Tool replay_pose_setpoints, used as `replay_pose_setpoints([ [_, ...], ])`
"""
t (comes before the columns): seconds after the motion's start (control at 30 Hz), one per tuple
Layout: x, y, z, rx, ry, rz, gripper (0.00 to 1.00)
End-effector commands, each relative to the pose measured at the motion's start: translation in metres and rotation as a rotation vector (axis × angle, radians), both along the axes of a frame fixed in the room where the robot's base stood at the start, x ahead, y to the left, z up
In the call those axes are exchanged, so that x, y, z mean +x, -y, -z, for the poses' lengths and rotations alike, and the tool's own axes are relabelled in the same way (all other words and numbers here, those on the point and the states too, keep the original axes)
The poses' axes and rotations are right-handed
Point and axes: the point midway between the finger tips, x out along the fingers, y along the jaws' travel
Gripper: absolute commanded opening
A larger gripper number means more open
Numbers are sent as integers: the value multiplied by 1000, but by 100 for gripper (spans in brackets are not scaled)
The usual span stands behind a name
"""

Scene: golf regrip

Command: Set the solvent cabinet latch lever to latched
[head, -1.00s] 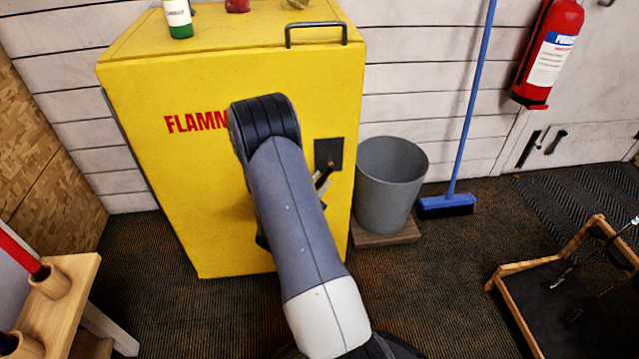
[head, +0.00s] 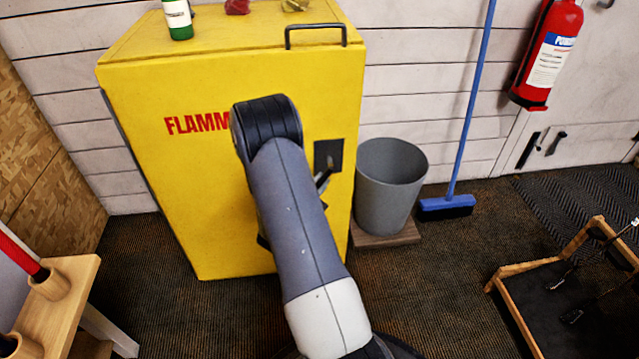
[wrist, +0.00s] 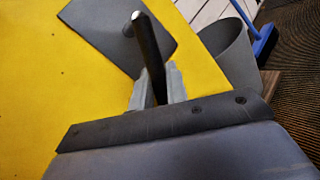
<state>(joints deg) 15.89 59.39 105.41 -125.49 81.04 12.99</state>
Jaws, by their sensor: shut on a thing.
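The yellow solvent cabinet (head: 215,220) stands ahead of me with red lettering on its front, partly hidden by my arm. A dark latch plate (head: 328,154) is on the right side of its front and also shows in the wrist view (wrist: 112,30). The black latch lever (wrist: 149,45) rises from between my fingers in the wrist view. My gripper (wrist: 156,88) is shut on the lever, one grey finger on each side of it. In the head view my arm hides most of the gripper and part of the lever.
A grey bin (head: 385,190) stands on a wooden board just right of the cabinet. A blue broom (head: 447,205) and a red fire extinguisher (head: 547,55) are further right. A wooden rack (head: 50,290) is at the left. A bottle (head: 178,20) stands on the cabinet.

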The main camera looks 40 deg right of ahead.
Motion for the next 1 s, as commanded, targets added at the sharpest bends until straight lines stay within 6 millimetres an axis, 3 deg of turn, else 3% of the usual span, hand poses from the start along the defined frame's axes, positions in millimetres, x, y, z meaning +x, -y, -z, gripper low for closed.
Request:
replay_pose_setpoints([
  [0.43,4,-5,-6,101,65,-1,0],
  [1.0,13,-22,-28,537,336,-3,0],
])
